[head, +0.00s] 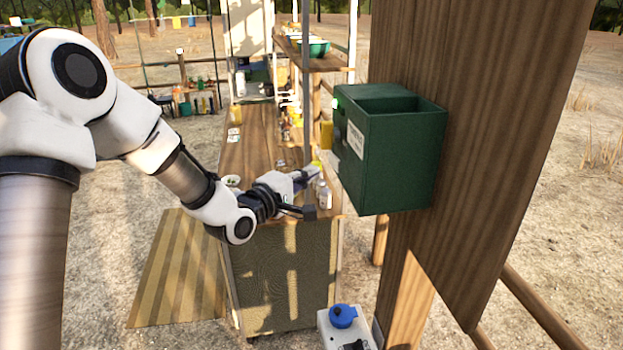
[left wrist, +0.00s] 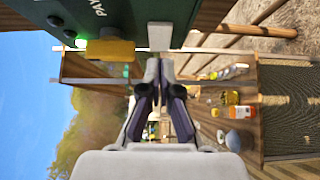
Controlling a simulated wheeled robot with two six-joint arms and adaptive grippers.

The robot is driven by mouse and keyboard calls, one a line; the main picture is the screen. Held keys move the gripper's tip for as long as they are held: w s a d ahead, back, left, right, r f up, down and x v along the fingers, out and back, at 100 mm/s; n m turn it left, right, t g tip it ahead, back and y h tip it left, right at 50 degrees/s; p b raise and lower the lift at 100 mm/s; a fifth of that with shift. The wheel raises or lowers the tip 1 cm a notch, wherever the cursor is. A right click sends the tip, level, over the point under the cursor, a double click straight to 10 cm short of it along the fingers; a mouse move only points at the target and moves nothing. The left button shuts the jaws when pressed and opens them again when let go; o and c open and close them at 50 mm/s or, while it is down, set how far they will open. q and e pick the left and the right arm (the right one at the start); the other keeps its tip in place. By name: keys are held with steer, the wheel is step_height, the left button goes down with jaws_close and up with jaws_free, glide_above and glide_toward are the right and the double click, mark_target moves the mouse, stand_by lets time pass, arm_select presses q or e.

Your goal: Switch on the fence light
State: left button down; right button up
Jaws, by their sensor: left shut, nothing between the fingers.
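No thing in view can be told for certain as the fence light. A white unit with a blue knob (head: 343,316) and a black part sits low by the post. My left gripper (head: 316,170) is shut and empty, left of the green box. In the left wrist view its fingertips (left wrist: 165,72) point toward a pale block (left wrist: 160,36). My right gripper is out of view.
A long wooden counter (head: 250,160) with bottles and small items runs behind my left gripper. A thin grey pole (head: 306,90) stands close to it. A yellow piece (left wrist: 105,50) is beside the green box. Open ground lies at the right.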

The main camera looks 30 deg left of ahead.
arm_select(q)
steer(key=shift+s+d+r+b+v, duration=0.45)
steer(key=shift+d+b+v, duration=1.1)
steer(key=shift+v, duration=4.45)
steer(key=s+d+f+m+g+b, duration=0.1)
steer(key=s+d+f+g+b, duration=0.15)
steer(key=f, duration=1.05)
steer(key=s+d+f+m+g+y+b, duration=0.15)
steer(key=f+g, duration=0.25)
steer(key=f, duration=0.8)
steer(key=s+d+f+g+h+b, duration=0.1)
steer(key=s+f+g, duration=0.2)
steer(key=f, duration=1)
steer(key=s+f+m+g+y+b, duration=0.2)
steer(key=s+f+m+g, duration=0.6)
steer(key=s+f+m, duration=0.4)
steer(key=s+f+y, duration=0.1)
steer(key=s+f, duration=0.3)
steer(key=s, duration=0.5)
steer(key=shift+a+f, duration=0.25)
steer(key=shift+f, duration=0.1)
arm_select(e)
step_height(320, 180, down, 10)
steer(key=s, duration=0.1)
